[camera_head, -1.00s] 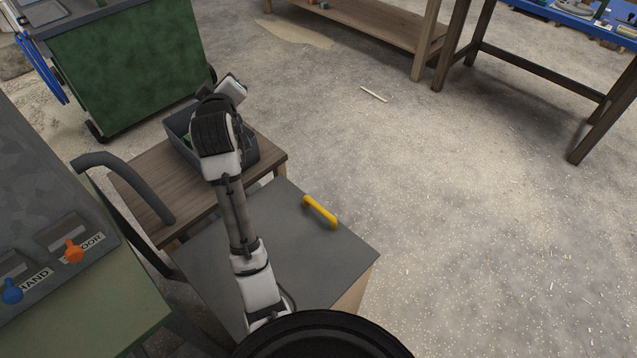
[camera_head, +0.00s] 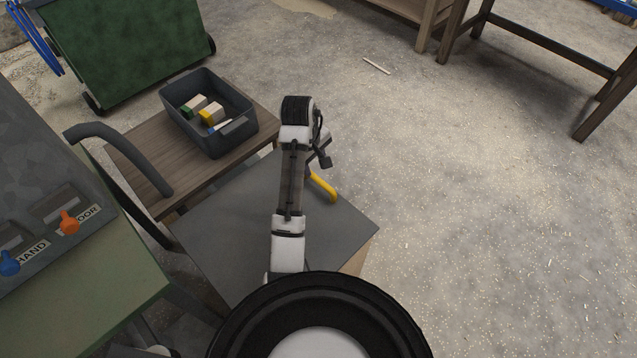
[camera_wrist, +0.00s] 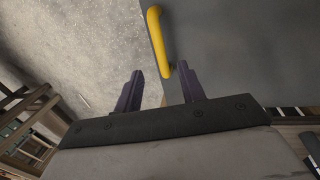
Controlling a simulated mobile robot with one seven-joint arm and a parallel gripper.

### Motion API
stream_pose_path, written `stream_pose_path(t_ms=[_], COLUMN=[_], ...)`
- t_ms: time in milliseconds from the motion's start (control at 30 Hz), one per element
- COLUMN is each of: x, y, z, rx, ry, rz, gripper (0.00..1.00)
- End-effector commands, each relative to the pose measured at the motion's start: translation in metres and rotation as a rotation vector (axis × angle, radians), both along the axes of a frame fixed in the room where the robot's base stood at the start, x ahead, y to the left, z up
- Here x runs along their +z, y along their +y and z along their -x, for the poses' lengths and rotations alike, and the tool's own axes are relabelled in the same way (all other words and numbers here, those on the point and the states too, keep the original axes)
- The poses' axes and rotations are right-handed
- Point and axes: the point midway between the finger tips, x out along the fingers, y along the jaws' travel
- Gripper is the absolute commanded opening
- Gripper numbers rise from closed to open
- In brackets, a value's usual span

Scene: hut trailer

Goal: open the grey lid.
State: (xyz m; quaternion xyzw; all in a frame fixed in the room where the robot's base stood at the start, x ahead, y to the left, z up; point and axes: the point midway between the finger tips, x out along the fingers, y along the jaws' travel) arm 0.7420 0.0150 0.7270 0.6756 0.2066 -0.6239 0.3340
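The grey lid (camera_head: 234,226) is a flat panel on top of a wooden box, and it lies closed. A yellow bar handle (camera_head: 323,187) is fixed near its right edge; my arm hides part of it in the head view. In the wrist view the yellow handle (camera_wrist: 159,38) runs down from the top, beyond my fingertips, with the grey lid (camera_wrist: 235,45) to its right. My gripper (camera_wrist: 160,77) is open, its two dark fingers apart with nothing between them. In the head view my gripper (camera_head: 323,158) is near the handle, partly hidden by my arm.
A dark bin (camera_head: 236,133) with several blocks stands on a low wooden table (camera_head: 130,160) behind the lid. A control panel (camera_head: 45,215) with blue and orange knobs is at the left. A green cart (camera_head: 125,45) stands behind. The floor to the right is mostly clear.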

Motion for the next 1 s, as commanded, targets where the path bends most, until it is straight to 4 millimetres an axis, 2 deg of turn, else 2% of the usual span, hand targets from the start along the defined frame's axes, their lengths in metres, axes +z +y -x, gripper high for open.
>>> stream_pose_path(t_ms=[33,433,700,1000], x=[-0.014,-0.069,-0.089,-0.091], y=[-0.002,-0.010,-0.013,-0.013], z=[-0.001,-0.009,-0.013,-0.013], rx=[-0.002,-0.001,-0.002,-0.002], ry=[0.000,0.001,-0.002,-0.002], rz=[0.000,0.000,-0.002,-0.001], gripper=[0.40,0.40,0.40,0.38])
